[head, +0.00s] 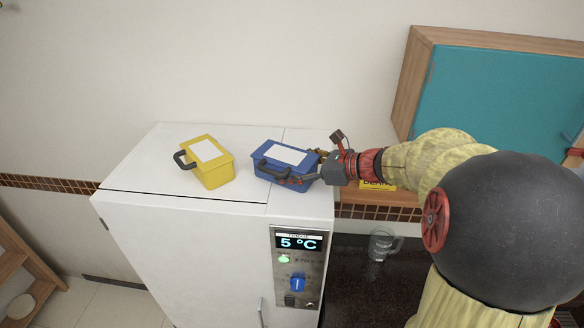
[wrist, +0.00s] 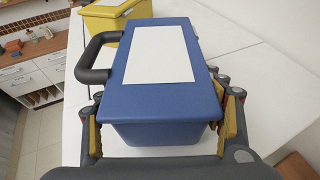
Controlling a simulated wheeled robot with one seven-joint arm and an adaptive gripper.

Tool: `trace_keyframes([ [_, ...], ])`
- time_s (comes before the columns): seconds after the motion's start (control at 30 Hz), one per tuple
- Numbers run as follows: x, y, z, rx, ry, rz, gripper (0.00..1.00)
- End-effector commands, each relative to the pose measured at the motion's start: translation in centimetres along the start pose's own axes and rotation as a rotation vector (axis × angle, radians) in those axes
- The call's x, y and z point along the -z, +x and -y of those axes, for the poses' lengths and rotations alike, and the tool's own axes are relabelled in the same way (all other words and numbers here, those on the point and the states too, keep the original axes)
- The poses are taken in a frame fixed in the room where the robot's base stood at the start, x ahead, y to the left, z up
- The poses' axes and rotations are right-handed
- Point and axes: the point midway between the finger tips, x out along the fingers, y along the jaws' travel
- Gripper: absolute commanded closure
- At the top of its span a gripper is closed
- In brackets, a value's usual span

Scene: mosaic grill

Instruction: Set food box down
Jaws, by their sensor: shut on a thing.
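A blue food box (head: 285,161) with a white label and a dark handle is at the right side of the white fridge top (head: 140,172). My gripper (head: 297,180) reaches in from the right and is shut on this box. In the wrist view the blue box (wrist: 162,131) fills the middle, with a finger of my gripper (wrist: 165,125) on each side. A yellow food box (head: 210,170) with a white label and dark handle stands to its left. Whether the blue box's underside touches the fridge top I cannot tell.
The fridge front has a panel reading 5 °C (head: 298,243). A glass mug (head: 383,244) stands on the dark counter (head: 350,275) to the right. A teal-fronted wooden cabinet (head: 490,95) hangs at the upper right. The fridge top left of the yellow box is clear.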

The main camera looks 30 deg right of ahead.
Motion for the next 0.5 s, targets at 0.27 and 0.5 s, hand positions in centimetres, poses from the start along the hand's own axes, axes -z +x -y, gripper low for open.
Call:
trace_keyframes([
  [0.27,0.17,0.06,0.00,0.000,0.000,0.000,0.25],
  [0.5,0.16,0.06,0.00,0.000,0.000,0.000,0.11],
])
